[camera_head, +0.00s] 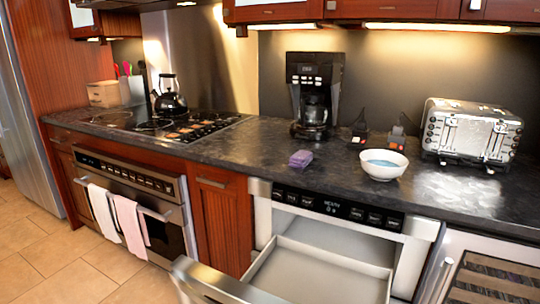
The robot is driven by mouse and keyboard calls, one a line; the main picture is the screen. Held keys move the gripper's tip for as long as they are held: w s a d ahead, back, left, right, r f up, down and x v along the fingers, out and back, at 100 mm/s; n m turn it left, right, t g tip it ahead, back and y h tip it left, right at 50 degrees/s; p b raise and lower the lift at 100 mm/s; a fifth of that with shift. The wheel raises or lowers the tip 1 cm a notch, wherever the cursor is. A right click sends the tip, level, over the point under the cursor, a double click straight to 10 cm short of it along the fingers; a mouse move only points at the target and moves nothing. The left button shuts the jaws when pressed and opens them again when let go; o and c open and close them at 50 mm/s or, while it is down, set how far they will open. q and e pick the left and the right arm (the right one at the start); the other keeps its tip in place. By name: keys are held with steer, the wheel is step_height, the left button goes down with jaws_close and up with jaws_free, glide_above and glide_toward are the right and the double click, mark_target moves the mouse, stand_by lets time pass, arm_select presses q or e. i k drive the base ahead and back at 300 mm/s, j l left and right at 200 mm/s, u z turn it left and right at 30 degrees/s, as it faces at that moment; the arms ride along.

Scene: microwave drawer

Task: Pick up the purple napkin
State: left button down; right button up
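The purple napkin (300,158) is a small folded bundle lying on the dark countertop, near its front edge and above the open drawer. Nothing touches it. It lies left of the white bowl (383,164) and in front of the coffee maker (314,96). Neither of my grippers shows in the head view.
The microwave drawer (318,272) stands open below the napkin, its metal front (222,284) jutting out toward me. The counter (238,150) left of the napkin is clear.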

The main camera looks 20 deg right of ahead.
mark_target(302, 159)
steer(key=i+j+u, duration=0.15)
steer(key=i+j, duration=0.2)
steer(key=i+j+u, duration=0.15)
steer(key=i+j, duration=0.2)
steer(key=i, duration=0.2)
steer(key=i+j+z, duration=0.3)
steer(key=i, duration=0.15)
steer(key=i+j+z, duration=0.3)
steer(key=i+j, duration=0.05)
steer(key=i, duration=0.1)
